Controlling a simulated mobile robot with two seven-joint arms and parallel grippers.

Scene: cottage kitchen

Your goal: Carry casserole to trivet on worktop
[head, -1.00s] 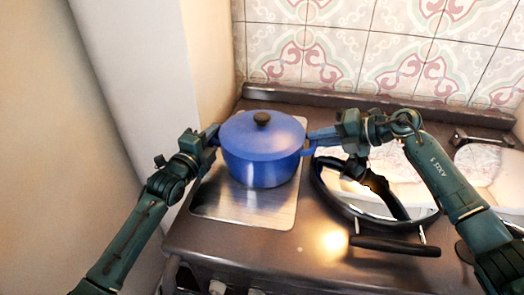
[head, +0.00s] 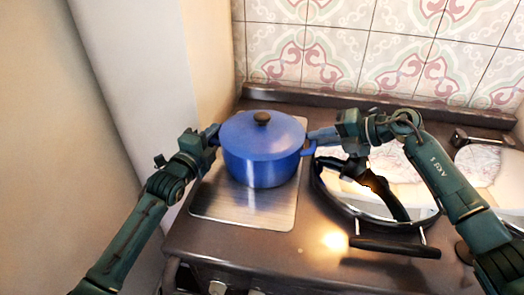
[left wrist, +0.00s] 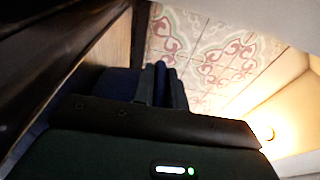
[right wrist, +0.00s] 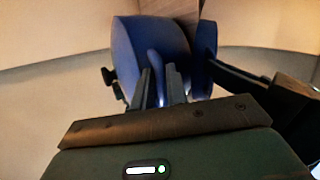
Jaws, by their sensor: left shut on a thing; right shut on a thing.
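The blue casserole (head: 262,160), lid on with a dark knob, is upright between my grippers in the head view. My left gripper (head: 213,135) is shut on its left handle. My right gripper (head: 318,138) is shut on its right handle. The casserole is over a shiny square metal plate (head: 240,212); I cannot tell whether its base touches or hangs just above it. In the right wrist view the blue casserole (right wrist: 150,48) shows beyond the fingers. The left wrist view is dark and shows the handle poorly. I cannot make out a trivet.
A round mirror-like dish or lid with a dark rim (head: 350,213) lies on the dark stove top to the right, under my right arm. A pale wall (head: 150,90) stands close on the left. The tiled wall (head: 400,60) rises behind.

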